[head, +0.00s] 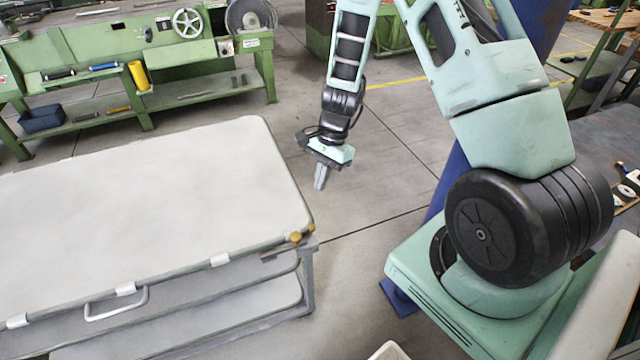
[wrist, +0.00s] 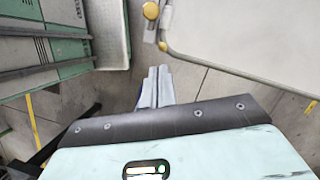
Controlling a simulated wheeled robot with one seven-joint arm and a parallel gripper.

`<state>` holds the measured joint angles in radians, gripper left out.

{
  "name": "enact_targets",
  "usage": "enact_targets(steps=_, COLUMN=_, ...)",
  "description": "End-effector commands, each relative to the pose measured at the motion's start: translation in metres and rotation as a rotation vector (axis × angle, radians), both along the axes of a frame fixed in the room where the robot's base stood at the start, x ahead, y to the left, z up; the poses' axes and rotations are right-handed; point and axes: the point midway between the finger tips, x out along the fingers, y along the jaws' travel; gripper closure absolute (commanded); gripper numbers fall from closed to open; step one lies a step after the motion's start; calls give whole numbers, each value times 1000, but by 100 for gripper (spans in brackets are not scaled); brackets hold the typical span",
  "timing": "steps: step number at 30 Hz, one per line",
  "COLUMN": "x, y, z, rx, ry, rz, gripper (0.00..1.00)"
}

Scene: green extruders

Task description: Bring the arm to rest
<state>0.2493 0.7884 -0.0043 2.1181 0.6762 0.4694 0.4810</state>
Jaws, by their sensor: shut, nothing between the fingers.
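My gripper (head: 320,177) hangs in free air at the end of my raised, bent arm, pointing down past the right edge of the pale grey table (head: 150,190). Its two grey fingers are together and hold nothing. In the wrist view, my gripper (wrist: 154,90) shows its fingers side by side, with tiled floor beyond them. The pale grey table (wrist: 235,35) is at the upper right there, with a yellow corner piece, apart from the fingers.
A green machine bench (head: 130,60) with tools and a yellow bottle (head: 138,75) stands at the back left. A blue post (head: 545,35) is behind my arm. A dark bench (head: 612,135) is at the right. Floor between table and my base is clear.

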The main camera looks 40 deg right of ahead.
Motion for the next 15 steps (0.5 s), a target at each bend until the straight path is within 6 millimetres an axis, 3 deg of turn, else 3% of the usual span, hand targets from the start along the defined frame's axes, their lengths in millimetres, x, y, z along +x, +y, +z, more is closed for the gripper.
enact_targets(steps=15, x=1, y=6, z=5, rx=3, ry=-8, rz=25, gripper=100)
